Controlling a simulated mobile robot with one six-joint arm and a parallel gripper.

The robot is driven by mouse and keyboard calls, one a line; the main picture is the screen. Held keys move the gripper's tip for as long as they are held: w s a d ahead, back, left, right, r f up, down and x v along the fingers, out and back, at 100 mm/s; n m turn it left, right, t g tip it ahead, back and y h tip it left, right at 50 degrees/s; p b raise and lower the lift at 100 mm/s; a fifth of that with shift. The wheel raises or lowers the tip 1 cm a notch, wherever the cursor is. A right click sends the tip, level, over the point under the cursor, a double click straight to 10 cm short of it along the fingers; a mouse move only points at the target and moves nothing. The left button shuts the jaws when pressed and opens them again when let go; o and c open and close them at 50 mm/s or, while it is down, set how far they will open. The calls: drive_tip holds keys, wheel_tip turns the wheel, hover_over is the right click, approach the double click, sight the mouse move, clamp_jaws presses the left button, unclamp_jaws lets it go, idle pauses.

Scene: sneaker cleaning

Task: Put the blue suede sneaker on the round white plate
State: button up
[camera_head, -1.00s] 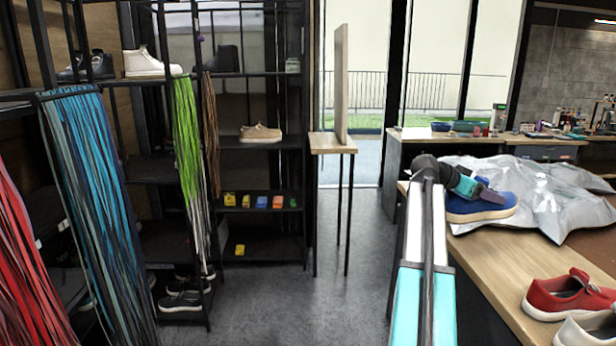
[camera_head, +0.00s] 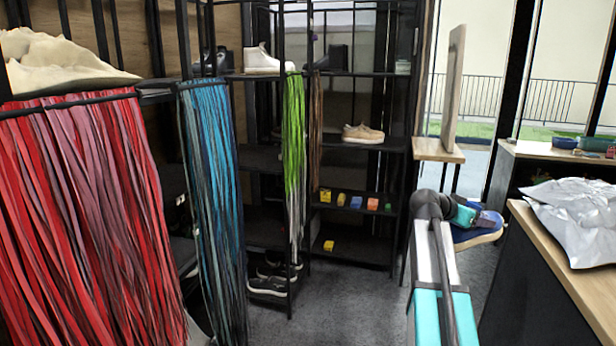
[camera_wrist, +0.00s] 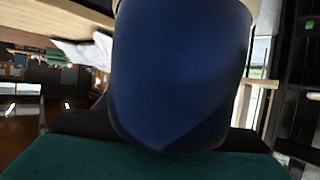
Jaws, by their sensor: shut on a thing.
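The blue suede sneaker (camera_head: 476,236) with its pale sole is at the end of my arm, right of centre in the head view. My gripper (camera_head: 482,219) is shut on it and holds it in the air, left of the wooden table. In the wrist view the blue sneaker (camera_wrist: 180,75) fills the middle of the picture close up, and hides most of what lies beyond. The fingertips are largely hidden by the shoe and my arm. No round white plate shows in these views.
The wooden table (camera_head: 560,255) with a crumpled silvery sheet (camera_head: 580,215) is at the right. A black shelf rack (camera_head: 350,145) with shoes, small boxes and hanging laces (camera_head: 85,200) stands left and ahead. A narrow wooden stand (camera_head: 437,152) is beyond my arm. The grey floor (camera_head: 345,300) is clear.

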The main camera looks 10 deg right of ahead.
drive_tip(key=w+a+f+n+t+y, duration=0.2)
drive_tip(key=w+a+n+t, duration=0.15)
drive_tip(key=a, duration=0.95)
drive_tip(key=w+a+f+n+t+y, duration=0.3)
drive_tip(key=w+a, duration=0.2)
drive_tip(key=a, duration=0.8)
drive_tip(key=w+a+f+n+t+y, duration=0.25)
drive_tip(key=w+a, duration=0.25)
drive_tip(key=a, duration=0.8)
drive_tip(key=a+r+n+t+y, duration=0.1)
drive_tip(key=a+r+n+y, duration=0.2)
drive_tip(key=a, duration=0.8)
drive_tip(key=shift+s+a+n+t+y, duration=0.3)
drive_tip(key=shift+n+y, duration=1.05)
drive_tip(key=shift+n, duration=0.35)
drive_tip(key=shift+w, duration=0.1)
